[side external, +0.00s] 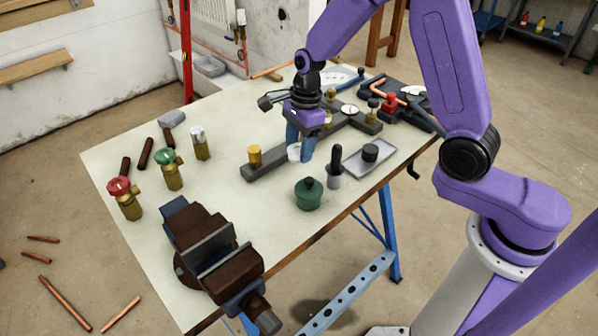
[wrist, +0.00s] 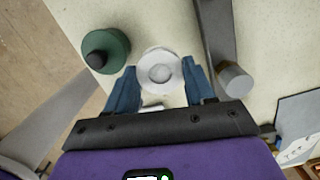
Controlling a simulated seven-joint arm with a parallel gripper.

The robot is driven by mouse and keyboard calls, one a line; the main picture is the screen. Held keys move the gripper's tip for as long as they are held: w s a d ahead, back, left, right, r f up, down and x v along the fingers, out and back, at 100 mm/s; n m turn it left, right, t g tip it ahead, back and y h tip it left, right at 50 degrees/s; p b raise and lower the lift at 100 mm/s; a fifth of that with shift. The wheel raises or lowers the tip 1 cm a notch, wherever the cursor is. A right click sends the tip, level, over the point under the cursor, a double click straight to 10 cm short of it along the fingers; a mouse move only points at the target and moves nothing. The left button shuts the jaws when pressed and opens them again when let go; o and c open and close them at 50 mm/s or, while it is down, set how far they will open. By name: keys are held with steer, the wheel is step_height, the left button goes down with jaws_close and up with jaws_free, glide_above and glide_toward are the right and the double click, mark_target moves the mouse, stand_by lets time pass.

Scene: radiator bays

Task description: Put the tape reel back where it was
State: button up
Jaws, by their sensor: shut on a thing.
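The tape reel (side external: 294,152) is a small white ring-like roll beside a long dark grey bar (side external: 275,167) on the workbench. My gripper (side external: 300,153) points down with its blue fingers closed on the reel. In the wrist view the reel (wrist: 160,65) sits between the two fingertips (wrist: 160,80), its round top face towards the camera. The fingers partly hide it in the side view. I cannot tell whether its underside touches the bench. No marked place for the reel is clearly visible.
A green pot (side external: 308,196) and a dark upright tool (side external: 334,170) stand close by. A brass cylinder (side external: 254,155) stands on the bar. A vise (side external: 212,250) is at the near edge.

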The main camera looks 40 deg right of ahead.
mark_target(298, 179)
steer(key=shift+f, duration=3.75)
steer(key=shift+f, duration=0.1)
steer(key=o, duration=0.5)
steer(key=r, duration=0.4)
steer(key=d+r, duration=0.1)
steer(key=r, duration=0.7)
steer(key=shift+s+d, duration=0.1)
steer(key=shift+d, duration=0.15)
steer(key=shift+r, duration=0.1)
